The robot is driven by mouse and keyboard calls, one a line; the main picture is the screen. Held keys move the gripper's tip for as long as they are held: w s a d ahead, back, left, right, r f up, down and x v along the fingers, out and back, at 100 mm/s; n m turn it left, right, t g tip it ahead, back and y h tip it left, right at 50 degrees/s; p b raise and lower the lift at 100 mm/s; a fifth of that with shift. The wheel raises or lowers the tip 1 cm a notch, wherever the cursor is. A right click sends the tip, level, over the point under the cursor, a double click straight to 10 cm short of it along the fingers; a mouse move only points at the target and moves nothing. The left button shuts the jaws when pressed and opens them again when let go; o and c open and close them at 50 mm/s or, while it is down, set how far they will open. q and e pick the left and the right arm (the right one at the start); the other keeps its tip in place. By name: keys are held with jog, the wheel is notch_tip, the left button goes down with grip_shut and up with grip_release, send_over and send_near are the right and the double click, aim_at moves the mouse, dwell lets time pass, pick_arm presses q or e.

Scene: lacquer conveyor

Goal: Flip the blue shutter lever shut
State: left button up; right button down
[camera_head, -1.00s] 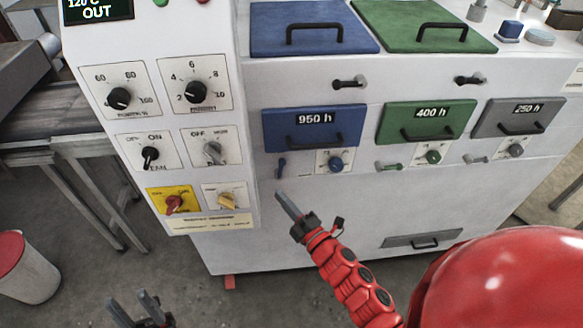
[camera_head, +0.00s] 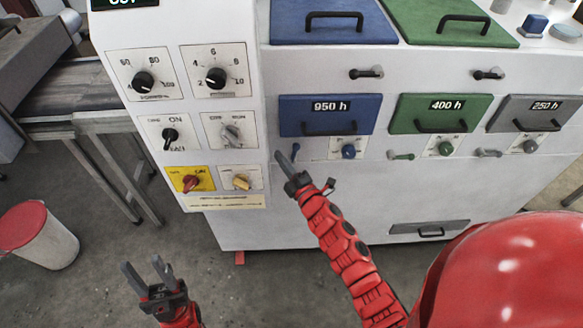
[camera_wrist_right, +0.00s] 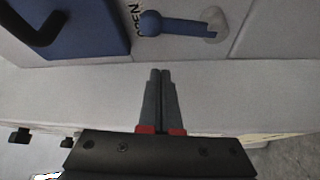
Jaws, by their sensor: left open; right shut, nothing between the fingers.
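The blue shutter lever (camera_head: 295,152) sits on the white machine front below the blue 950 h drawer front, left of its blue knob. In the right wrist view the blue lever (camera_wrist_right: 180,26) lies across the picture, its rounded end beside the "OPEN" lettering and its pivot at the right. My right gripper (camera_head: 281,156) is shut and empty, close to the lever; in the wrist view its fingertips (camera_wrist_right: 160,72) are below the lever with a visible gap. My left gripper (camera_head: 142,264) is open and empty, low at the left, away from the machine.
A green lever (camera_head: 401,156) and a grey lever (camera_head: 488,153) are further right. The control panel (camera_head: 258,130) with knobs stands just left of my right gripper. A red-lidded bin (camera_head: 50,248) is on the floor at the left.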

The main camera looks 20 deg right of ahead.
aim_at(293, 157)
jog(key=d+p, duration=0.2)
jog(key=d, duration=0.1)
jog(key=shift+w+d+f, duration=0.15)
jog(key=shift+w+f, duration=0.05)
jog(key=shift+w, duration=0.15)
jog(key=shift+d+f, duration=0.15)
